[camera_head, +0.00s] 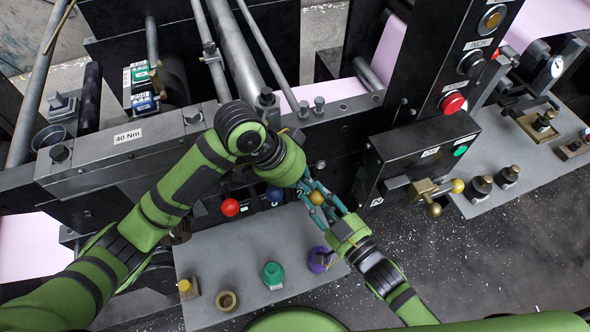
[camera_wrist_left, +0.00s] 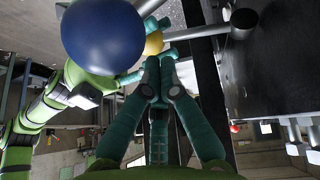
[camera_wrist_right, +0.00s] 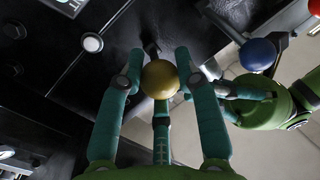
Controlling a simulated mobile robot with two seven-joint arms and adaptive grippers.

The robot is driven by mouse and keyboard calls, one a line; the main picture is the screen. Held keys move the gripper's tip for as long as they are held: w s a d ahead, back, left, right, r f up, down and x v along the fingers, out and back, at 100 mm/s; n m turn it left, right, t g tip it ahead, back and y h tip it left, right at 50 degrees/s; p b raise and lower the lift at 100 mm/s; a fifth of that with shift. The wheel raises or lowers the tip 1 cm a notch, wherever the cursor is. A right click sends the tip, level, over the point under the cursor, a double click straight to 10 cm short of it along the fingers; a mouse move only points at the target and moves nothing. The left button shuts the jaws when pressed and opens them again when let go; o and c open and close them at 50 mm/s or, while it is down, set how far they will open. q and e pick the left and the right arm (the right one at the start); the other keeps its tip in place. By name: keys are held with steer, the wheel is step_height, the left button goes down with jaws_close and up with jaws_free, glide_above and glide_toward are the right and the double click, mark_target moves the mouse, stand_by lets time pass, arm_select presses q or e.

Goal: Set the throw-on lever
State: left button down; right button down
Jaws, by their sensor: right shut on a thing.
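Three ball-knobbed levers stand in a row on the machine front in the head view: a red knob (camera_head: 230,207), a blue knob (camera_head: 274,194) and a yellow knob (camera_head: 317,198). My right gripper (camera_head: 322,203) is shut on the yellow knob. The knob sits between its fingers in the right wrist view (camera_wrist_right: 160,79). My left gripper (camera_head: 307,187) is beside the yellow knob, its fingers drawn together with nothing visible between them. In the left wrist view, the blue knob (camera_wrist_left: 103,36) is close to the camera, left of the fingers. I cannot read which lever is the throw-on lever.
A grey shelf (camera_head: 250,255) below the levers holds a green knob (camera_head: 273,275), a purple knob (camera_head: 320,260) and a brass ring (camera_head: 227,301). A black box (camera_head: 415,150) with a brass valve (camera_head: 425,192) stands right of the levers. My two forearms are close together.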

arm_select(q)
steer(key=shift+x, duration=0.8)
